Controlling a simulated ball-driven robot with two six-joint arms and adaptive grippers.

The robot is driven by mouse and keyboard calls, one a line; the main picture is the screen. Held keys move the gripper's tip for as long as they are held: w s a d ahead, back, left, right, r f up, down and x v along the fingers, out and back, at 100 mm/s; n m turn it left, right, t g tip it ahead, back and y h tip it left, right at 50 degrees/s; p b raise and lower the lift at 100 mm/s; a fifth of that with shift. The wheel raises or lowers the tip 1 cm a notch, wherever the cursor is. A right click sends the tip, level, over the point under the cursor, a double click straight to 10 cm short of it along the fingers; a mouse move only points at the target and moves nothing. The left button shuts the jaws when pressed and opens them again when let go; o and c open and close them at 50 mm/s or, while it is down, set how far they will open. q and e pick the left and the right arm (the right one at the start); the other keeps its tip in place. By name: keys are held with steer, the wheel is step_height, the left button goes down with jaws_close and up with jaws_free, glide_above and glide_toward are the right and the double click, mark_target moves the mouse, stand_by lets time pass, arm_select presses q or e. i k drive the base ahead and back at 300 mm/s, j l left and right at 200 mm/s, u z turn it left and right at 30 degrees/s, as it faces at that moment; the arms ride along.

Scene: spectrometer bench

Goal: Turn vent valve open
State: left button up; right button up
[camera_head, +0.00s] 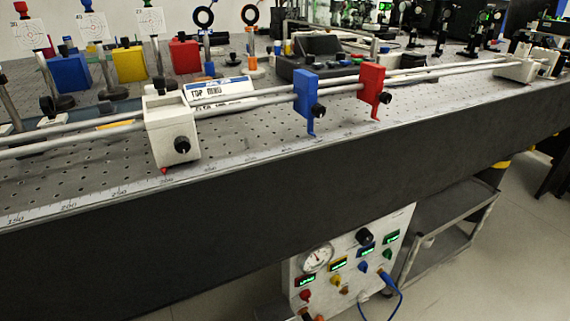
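A white control panel (333,257) stands below the bench's front edge. It carries a round dial gauge (317,257), a black knob (364,237), a red knob (305,296), a yellow knob (336,281), a blue knob (362,267) and a green knob (387,254). Small lit labels sit above the coloured knobs, but their text is too small to read. I cannot tell which knob is the vent valve or how it is turned. The panel's lower edge is cut off by the frame. Neither of my grippers is in view.
The bench's dark front face (230,225) overhangs the panel. On top, a rail carries a white carriage (171,130), a blue holder (306,102) and a red holder (371,90). A blue cable (400,296) hangs from the panel. A grey cart (450,225) stands to the right.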

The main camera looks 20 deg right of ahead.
mark_target(362, 297)
steer(key=z, duration=1.15)
